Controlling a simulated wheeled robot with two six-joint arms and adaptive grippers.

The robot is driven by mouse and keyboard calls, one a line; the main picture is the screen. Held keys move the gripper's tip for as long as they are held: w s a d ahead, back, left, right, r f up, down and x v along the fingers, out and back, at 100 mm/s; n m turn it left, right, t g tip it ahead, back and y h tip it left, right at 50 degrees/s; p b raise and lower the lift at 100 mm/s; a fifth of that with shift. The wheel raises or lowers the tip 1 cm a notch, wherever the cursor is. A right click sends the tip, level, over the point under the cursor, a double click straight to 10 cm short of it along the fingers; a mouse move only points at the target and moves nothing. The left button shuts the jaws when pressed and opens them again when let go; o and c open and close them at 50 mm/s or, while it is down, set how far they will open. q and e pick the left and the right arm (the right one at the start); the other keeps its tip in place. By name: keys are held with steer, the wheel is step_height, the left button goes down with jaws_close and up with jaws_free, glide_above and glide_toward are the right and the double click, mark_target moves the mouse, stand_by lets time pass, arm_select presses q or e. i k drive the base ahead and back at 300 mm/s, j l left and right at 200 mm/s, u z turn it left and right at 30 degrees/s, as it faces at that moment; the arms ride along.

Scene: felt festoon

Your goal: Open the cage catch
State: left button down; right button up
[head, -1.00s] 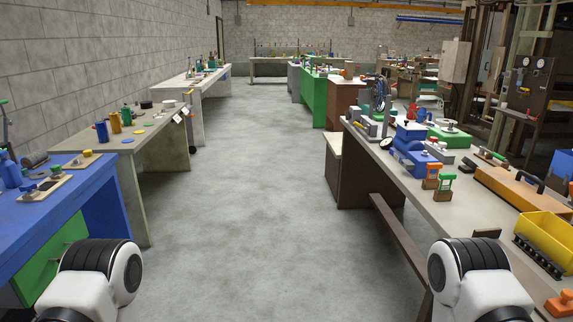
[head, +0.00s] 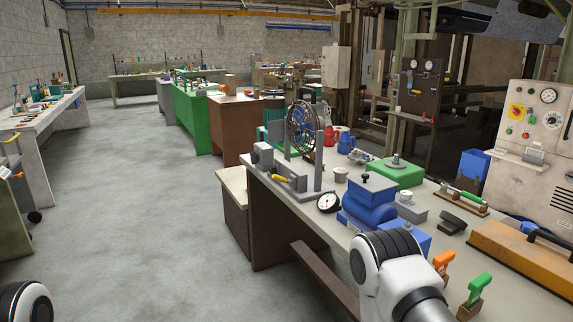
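I cannot make out a cage catch for certain. The most cage-like thing is a dark spoked wheel (head: 300,127) standing upright between grey posts on a grey base (head: 308,192), near the far left end of the right-hand workbench (head: 345,208). No catch can be told on it at this distance. White and black links of my two arms show at the bottom left and bottom centre-right. Neither of my grippers is in view.
The bench holds a blue device (head: 368,198), a dial gauge (head: 328,202), a green block (head: 393,172), an orange-handled tool (head: 443,261), a green-handled tool (head: 480,289) and an orange case (head: 520,252). A control panel (head: 535,120) stands at right. The grey floor (head: 150,220) is clear.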

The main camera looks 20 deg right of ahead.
mark_target(276, 177)
steer(key=i+j+z, duration=0.15)
steer(key=i+z, duration=0.2)
steer(key=i+j+z, duration=0.2)
steer(key=z, duration=0.15)
steer(key=i+j+z, duration=0.8)
steer(key=j+z, duration=0.2)
steer(key=j, duration=0.15)
steer(key=i+j+z, duration=0.1)
steer(key=j+z, duration=0.25)
steer(key=j, duration=0.15)
steer(key=i+j+z, duration=0.1)
steer(key=j+z, duration=0.25)
steer(key=j, duration=0.15)
